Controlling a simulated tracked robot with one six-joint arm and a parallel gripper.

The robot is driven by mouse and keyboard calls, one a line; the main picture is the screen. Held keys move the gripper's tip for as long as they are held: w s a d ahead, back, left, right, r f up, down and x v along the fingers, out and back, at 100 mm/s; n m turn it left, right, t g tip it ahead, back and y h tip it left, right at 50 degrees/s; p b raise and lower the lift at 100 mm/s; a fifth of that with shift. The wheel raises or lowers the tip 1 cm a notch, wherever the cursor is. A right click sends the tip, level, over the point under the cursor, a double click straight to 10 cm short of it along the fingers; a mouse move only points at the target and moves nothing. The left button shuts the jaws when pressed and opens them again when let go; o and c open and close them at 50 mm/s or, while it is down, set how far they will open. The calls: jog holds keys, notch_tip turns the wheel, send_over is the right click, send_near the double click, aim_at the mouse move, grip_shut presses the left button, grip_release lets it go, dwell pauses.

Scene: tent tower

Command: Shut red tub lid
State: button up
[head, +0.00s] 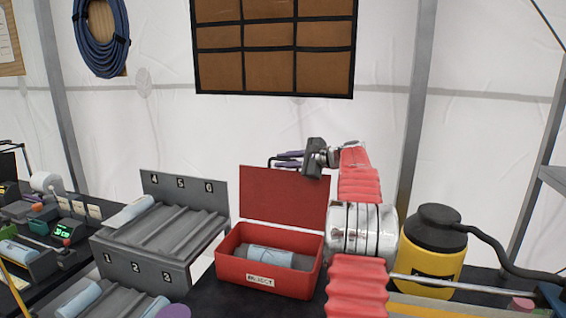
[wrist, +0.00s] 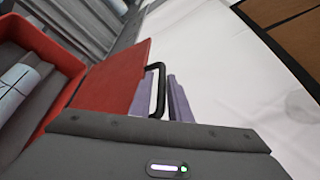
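The red tub (head: 267,275) stands on the dark bench with a white label on its front. Its red lid (head: 282,197) stands upright at the back, open; it also shows in the wrist view (wrist: 113,80). The lid has a black handle (wrist: 161,80) at its edge. My gripper (head: 288,159) is at the lid's top edge, coming from the right. In the wrist view its purple fingers (wrist: 160,98) lie on either side of the handle bar, with a visible gap, so it looks open around the handle. A pale blue-banded grey cylinder (head: 268,255) lies in the tub.
A grey numbered rack (head: 145,258) with a cylinder on it stands left of the tub. A yellow and black canister (head: 433,250) with a hose stands right, beyond my arm. A brown board (head: 275,45) hangs on the white tent wall behind.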

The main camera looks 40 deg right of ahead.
jog(key=shift+c, duration=0.5)
grip_shut()
jog(key=shift+f, duration=0.1)
jog(key=shift+a, duration=0.25)
jog(key=shift+d, duration=0.2)
jog(key=shift+s+a, duration=0.1)
jog(key=shift+s, duration=0.05)
